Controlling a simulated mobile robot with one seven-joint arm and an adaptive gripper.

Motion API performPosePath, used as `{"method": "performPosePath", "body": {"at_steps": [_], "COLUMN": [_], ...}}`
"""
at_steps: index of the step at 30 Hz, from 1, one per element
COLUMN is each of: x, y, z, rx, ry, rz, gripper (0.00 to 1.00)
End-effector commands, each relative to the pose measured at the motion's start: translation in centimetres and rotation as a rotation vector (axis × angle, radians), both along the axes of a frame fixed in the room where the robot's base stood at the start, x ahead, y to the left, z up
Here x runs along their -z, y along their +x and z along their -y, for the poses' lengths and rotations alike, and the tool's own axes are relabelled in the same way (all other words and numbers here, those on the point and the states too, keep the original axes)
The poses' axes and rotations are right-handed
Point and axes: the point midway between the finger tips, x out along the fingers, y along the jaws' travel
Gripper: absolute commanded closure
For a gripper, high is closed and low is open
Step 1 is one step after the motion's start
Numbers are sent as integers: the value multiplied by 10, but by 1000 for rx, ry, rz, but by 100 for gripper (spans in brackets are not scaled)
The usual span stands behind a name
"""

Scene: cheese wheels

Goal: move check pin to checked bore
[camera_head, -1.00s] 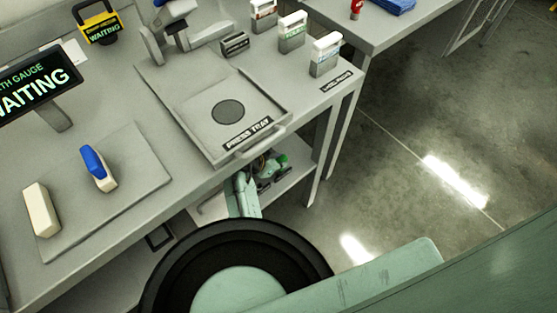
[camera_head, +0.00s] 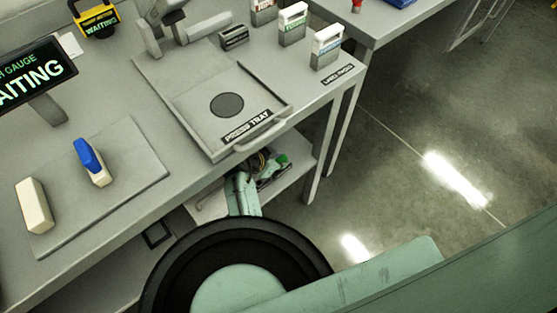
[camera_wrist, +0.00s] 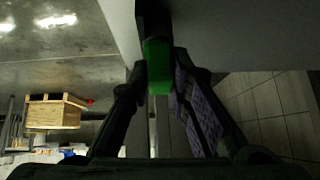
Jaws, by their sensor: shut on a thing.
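My gripper (camera_wrist: 160,85) is shut on a green piece (camera_wrist: 158,66) in the wrist view. The piece's far end is dark and hard to make out, so I cannot tell whether it is the check pin. In the head view my gripper (camera_head: 266,172) is low, below the bench's front edge, with a green spot (camera_head: 282,160) at its tip. I cannot pick out a bore marked as checked.
The press tray (camera_head: 205,132) with a dark round disc (camera_head: 227,104) lies on the bench. A blue-topped block (camera_head: 92,163) and a cream block (camera_head: 34,206) stand at left. A gauge screen (camera_head: 30,80) reads WAITING. Labelled holders (camera_head: 326,50) stand at the back right.

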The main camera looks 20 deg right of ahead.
Motion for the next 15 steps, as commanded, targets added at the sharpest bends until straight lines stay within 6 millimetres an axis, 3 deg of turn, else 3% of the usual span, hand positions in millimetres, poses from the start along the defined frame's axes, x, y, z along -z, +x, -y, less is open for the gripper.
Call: {"method": "performPosePath", "body": {"at_steps": [2,3,13,15], "x": [3,2,2,2], "y": [0,0,0,0], "z": [0,0,0,0], "rx": [0,0,0,0], "ry": [0,0,0,0], "rz": [0,0,0,0], "gripper": [100,81,59,58]}}
